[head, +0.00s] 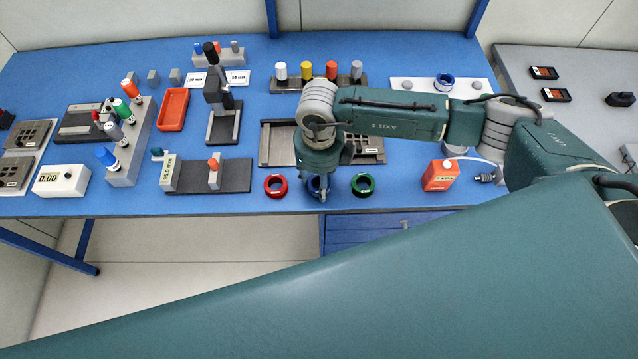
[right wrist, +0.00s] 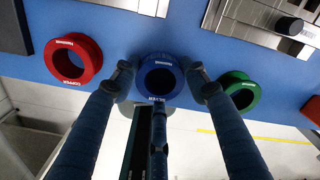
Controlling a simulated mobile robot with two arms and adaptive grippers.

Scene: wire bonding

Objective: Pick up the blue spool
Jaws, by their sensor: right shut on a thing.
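The blue spool (right wrist: 159,61) stands between the red spool (right wrist: 67,55) and the green spool (right wrist: 228,84) along the front of the blue table. My right gripper (right wrist: 160,80) is shut on the blue spool, with one fingertip against each side. In the head view the right gripper (head: 319,189) points down at the table's front edge and partly covers the blue spool (head: 312,183). The red spool (head: 275,188) is to its left and the green spool (head: 362,186) to its right, both apart from it. I cannot tell whether the blue spool is off the table. My left gripper is not in view.
A metal fixture plate (head: 280,142) lies just behind the spools. Another blue ring (head: 444,82) sits on a white plate (head: 470,94) at the back right.

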